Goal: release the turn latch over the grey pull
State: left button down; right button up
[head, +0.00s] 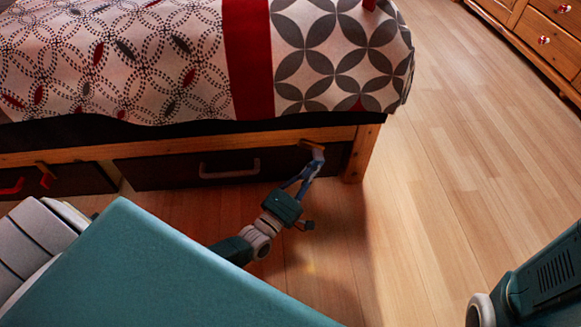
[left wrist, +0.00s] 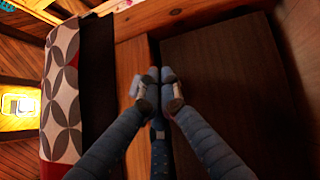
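The grey pull (head: 228,168) is on the front of a dark drawer (head: 180,173) under the bed. A small wooden turn latch (head: 312,144) sits on the bed rail near the drawer's right end and lies roughly level along the rail. My left gripper (head: 317,153) is right at the latch, just below it. In the left wrist view, my left fingertips (left wrist: 160,75) are together, in front of the rail and drawer edge. A pale piece (left wrist: 135,82), probably the latch, shows beside them. I cannot tell whether they touch it. My right gripper is out of view.
Another drawer (head: 85,180) with a red pull (head: 12,186) and its own tilted latch (head: 45,170) is at the left. A bed post (head: 362,153) stands just right of my left gripper. The floor (head: 470,190) at the right is clear, up to a wooden dresser (head: 545,40).

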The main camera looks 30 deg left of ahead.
pick_arm(q)
jog(key=shift+w+d+r+n+t, duration=0.2)
jog(key=shift+d+n+t, duration=0.05)
jog(key=shift+n+t, duration=0.15)
dwell(0.3)
dwell(0.8)
jog(key=v, duration=1.2)
jog(key=shift+s, duration=0.1)
